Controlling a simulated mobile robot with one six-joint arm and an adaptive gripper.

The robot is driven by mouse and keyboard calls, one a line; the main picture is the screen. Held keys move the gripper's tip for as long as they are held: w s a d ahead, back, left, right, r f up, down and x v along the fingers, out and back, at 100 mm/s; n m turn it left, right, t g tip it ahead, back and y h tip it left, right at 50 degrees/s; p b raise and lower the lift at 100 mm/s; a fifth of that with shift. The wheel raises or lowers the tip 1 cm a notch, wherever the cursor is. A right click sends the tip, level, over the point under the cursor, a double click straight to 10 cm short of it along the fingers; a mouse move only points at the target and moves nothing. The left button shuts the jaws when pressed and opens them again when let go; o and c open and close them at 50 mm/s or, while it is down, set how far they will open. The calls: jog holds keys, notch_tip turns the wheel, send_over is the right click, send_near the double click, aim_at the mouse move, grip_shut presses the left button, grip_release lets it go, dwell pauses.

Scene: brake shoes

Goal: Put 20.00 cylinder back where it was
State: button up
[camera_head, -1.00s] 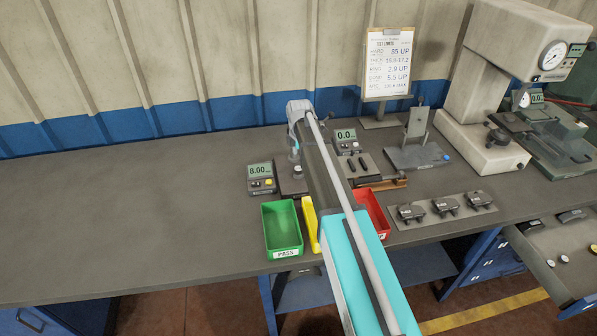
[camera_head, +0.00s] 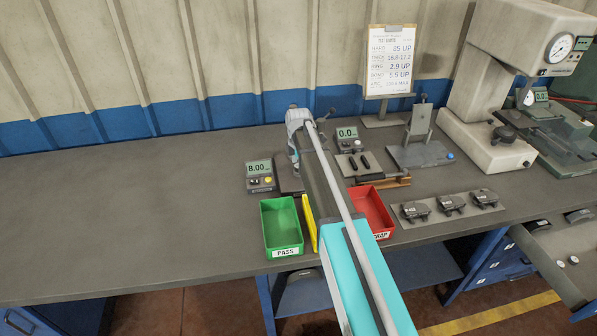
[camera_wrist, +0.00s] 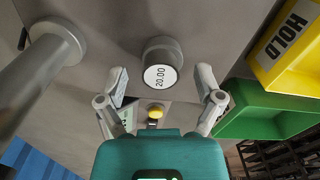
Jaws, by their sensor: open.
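The 20.00 cylinder (camera_wrist: 160,76) shows in the wrist view as a grey round piece with a white face marked "20.00". It lies between the two spread fingertips of my gripper (camera_wrist: 161,72), with a gap on each side. My gripper is open and holds nothing. In the head view my arm covers the cylinder and most of the gripper, beside the 8.00 readout (camera_head: 260,177). Whether the cylinder rests on a plate or on the bench top cannot be told.
A grey post (camera_wrist: 35,70) stands close on the left in the wrist view. The green PASS bin (camera_head: 281,227), yellow HOLD bin (camera_head: 309,222) and red SCRAP bin (camera_head: 372,211) stand along the bench front. The left of the bench (camera_head: 130,210) is clear.

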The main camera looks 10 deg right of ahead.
jog(key=shift+c, duration=0.2)
dwell(0.4)
grip_shut()
jog(key=shift+r, duration=0.15)
dwell(0.4)
notch_tip(320, 180, up, 3)
jog(key=p, duration=0.3)
jog(key=s+r+p, duration=0.9)
jog(key=s+p, duration=0.1)
jog(key=s, duration=0.4)
jog(key=shift+r, duration=0.35)
